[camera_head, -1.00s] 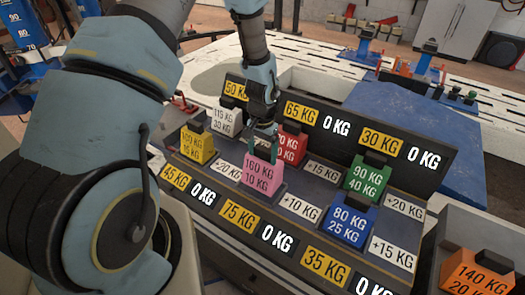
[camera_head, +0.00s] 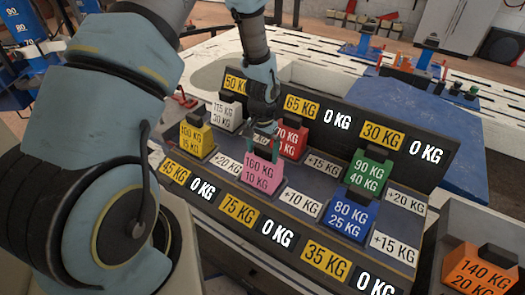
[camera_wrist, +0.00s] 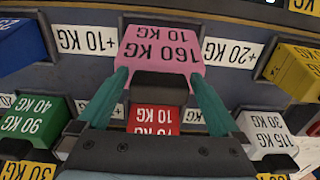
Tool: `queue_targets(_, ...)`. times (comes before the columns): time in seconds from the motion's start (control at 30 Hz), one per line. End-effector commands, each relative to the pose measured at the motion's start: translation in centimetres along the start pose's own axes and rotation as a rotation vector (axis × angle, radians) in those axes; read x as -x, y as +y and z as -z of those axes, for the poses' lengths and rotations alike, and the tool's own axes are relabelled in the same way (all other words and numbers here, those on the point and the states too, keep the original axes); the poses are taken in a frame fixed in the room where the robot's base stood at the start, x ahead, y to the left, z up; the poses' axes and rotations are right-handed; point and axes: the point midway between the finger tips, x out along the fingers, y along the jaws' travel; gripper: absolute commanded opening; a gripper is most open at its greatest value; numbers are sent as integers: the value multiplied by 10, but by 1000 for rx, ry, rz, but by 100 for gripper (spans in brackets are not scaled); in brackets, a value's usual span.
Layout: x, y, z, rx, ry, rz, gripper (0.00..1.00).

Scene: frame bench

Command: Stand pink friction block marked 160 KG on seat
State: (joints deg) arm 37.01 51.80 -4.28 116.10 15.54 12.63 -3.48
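The pink block (camera_head: 262,174), marked 160 KG and 10 KG, is upright in the front row of the black rack, between a +20 KG label and a +10 KG label. My gripper (camera_head: 263,129) is directly above it, pointing down. In the wrist view, the two green fingers (camera_wrist: 160,85) lie along both sides of the block's dark handle, close against it, and I see the pink block's face (camera_wrist: 160,47) beyond them. The block's underside is hidden, so I cannot tell whether it bears fully on the seat (camera_head: 297,201) area of the rack.
A red block (camera_head: 291,138) stands close behind the pink one. A yellow block (camera_head: 196,140) and a white block (camera_head: 227,113) are to the left. Green (camera_head: 368,172) and blue (camera_head: 349,216) blocks are to the right. An orange block (camera_head: 481,272) sits in a separate holder at lower right.

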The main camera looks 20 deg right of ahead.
Motion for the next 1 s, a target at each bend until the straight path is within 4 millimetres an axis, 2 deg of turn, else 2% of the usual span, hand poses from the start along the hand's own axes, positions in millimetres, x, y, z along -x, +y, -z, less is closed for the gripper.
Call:
queue_targets(0.17, 8, 0, 1, 0, 1, 0, 100)
queue_targets(0.27, 22, 0, 1, 1, 4, 0, 100)
queue_targets(0.5, 69, -1, 2, 0, 5, 1, 100)
queue_targets(0.7, 98, 0, 1, 1, 4, 1, 100)
queue_targets(1.0, 109, 0, 0, 0, 1, 0, 100)
